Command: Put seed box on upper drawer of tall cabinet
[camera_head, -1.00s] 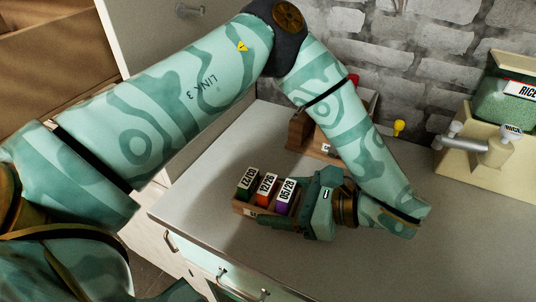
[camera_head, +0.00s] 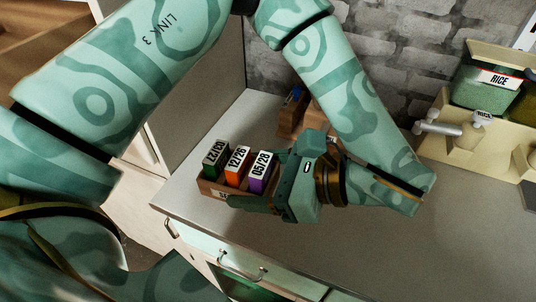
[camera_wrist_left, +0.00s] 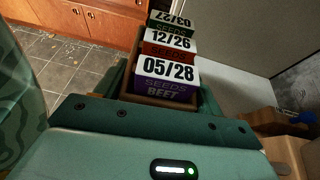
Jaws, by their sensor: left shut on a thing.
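The seed box (camera_head: 208,187) is a small wooden box holding three packets with green, orange and purple fronts, labelled with dates. My left gripper (camera_head: 262,195) is shut on it, reaching from its right end. The box is upright over the left part of the light counter, seemingly a little above it. In the left wrist view the packets (camera_wrist_left: 166,80) stand in a row beyond my gripper body, the purple beet one nearest. Brown wooden panels (camera_head: 38,40) show at the upper left; I cannot tell whether they belong to the tall cabinet's drawer. My right gripper is out of view.
Another wooden box (camera_head: 291,118) stands at the back, partly behind my arm. A cream dispenser labelled rice (camera_head: 480,135) stands at the right by the brick wall. Drawers with metal handles (camera_head: 240,268) line the counter's front. The counter (camera_head: 400,250) is clear at the front right.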

